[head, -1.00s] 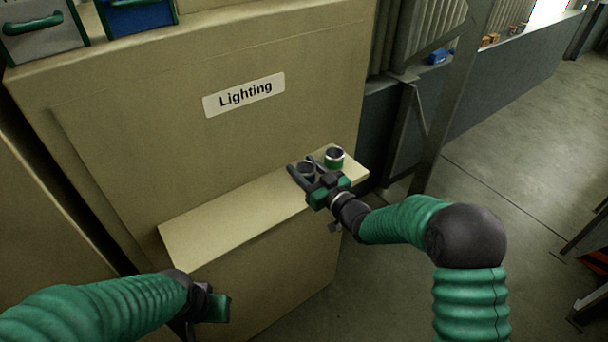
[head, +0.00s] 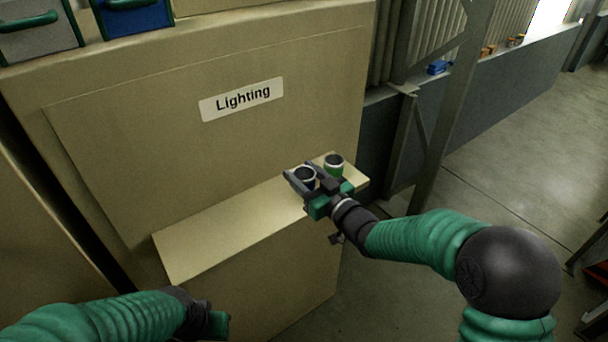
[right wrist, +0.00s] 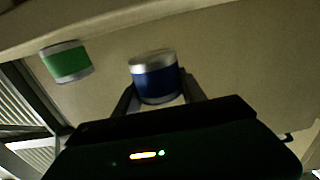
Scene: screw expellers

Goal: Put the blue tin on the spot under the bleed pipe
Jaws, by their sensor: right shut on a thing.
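The blue tin (right wrist: 157,80) shows in the right wrist view between the two fingers of my right gripper (right wrist: 160,98). In the head view the tin (head: 305,174) shows mostly as a dark open top with a pale rim. My right gripper (head: 303,182) is shut on it, over the right part of the ledge. I cannot tell whether the tin touches the ledge. My left gripper (head: 216,323) is low at the left, in front of the cabinet, and its fingers are not clear. I cannot make out a bleed pipe or its spot.
A green tin (head: 334,166) stands on the ledge (head: 225,222) just right of the blue one; it also shows in the right wrist view (right wrist: 67,62). The ledge's left part is bare. A cabinet labelled Lighting (head: 241,99) rises behind. A steel post (head: 447,110) stands at the right.

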